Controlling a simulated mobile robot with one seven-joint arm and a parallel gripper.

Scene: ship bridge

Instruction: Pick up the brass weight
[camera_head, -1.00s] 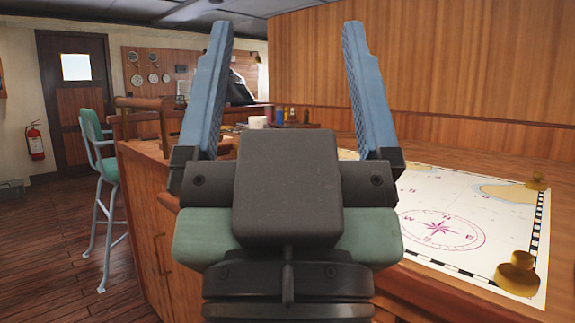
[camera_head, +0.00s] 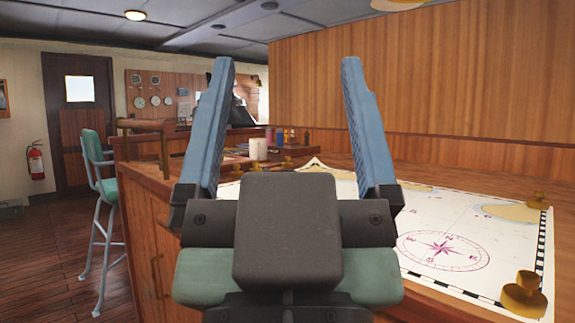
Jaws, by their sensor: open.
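My gripper (camera_head: 286,62) is open and empty, its two blue fingers pointing up in the picture, in front of the wooden chart table. A brass weight (camera_head: 524,296) sits on the near right corner of the white chart (camera_head: 415,215). Small brass-coloured pieces, perhaps further weights, show between my fingers near the chart's far left edge; one is at the left (camera_head: 237,171). My gripper hides part of the chart.
A white mug (camera_head: 258,149) and several small bottles stand at the table's back. A wooden panel wall (camera_head: 430,80) rises behind the table. A green chair (camera_head: 98,170) stands at the left on open wooden floor (camera_head: 60,260). A handrail (camera_head: 150,126) edges the counter.

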